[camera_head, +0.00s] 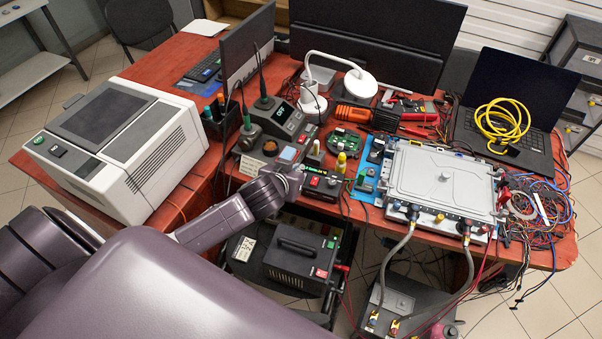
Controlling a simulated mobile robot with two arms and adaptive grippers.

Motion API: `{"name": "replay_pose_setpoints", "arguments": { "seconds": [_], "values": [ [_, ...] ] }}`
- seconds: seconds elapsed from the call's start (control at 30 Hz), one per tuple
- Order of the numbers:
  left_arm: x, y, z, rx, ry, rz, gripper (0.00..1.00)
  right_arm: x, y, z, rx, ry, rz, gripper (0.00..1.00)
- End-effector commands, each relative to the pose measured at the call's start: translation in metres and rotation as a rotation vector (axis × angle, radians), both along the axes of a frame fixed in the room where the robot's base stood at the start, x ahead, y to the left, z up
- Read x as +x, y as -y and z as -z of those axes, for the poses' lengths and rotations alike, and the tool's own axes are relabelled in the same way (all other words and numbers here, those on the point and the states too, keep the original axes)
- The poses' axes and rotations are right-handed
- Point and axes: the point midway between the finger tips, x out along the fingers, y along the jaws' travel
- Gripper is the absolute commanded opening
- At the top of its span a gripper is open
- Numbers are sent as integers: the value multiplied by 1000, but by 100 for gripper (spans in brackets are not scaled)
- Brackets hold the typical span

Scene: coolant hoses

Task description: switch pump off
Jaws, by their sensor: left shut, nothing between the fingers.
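My left gripper (292,183) is shut and empty. It is at the front edge of the red table, close to the left end of a small black box (324,184) with a red and a green control on top. I cannot tell whether they touch. A grey unit (398,302) low in front of the table takes two grey hoses (391,262) from the flat grey plate assembly (443,182); it looks like the pump. Its switch is not clear to me. A black device (297,258) with a handle and red and green controls sits below the gripper. My right gripper is out of view.
A large white machine (118,148) fills the table's left side. Soldering stations (282,118), a green circuit board (347,140) and tools crowd the middle. Loose wires (540,205) tangle at the right, near a laptop (507,110) with yellow cable on it.

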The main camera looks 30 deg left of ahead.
Motion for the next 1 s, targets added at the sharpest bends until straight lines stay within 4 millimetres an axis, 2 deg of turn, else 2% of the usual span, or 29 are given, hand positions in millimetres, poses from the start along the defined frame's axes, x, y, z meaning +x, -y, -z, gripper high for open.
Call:
{"name": "replay_pose_setpoints", "arguments": {
  "seconds": [0.2, 0.3, 0.5, 1.0],
  "values": [
    [26, -4, 19, 0, 0, -1, 0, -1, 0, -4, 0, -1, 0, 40],
    [26, -4, 36, 1, -3, 0, 0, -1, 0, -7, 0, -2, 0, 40],
    [29, -5, 54, 0, -1, -1, 0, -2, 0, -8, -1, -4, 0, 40],
    [30, -4, 60, -1, 0, 0, 0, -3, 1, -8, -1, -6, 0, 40]
  ]
}}
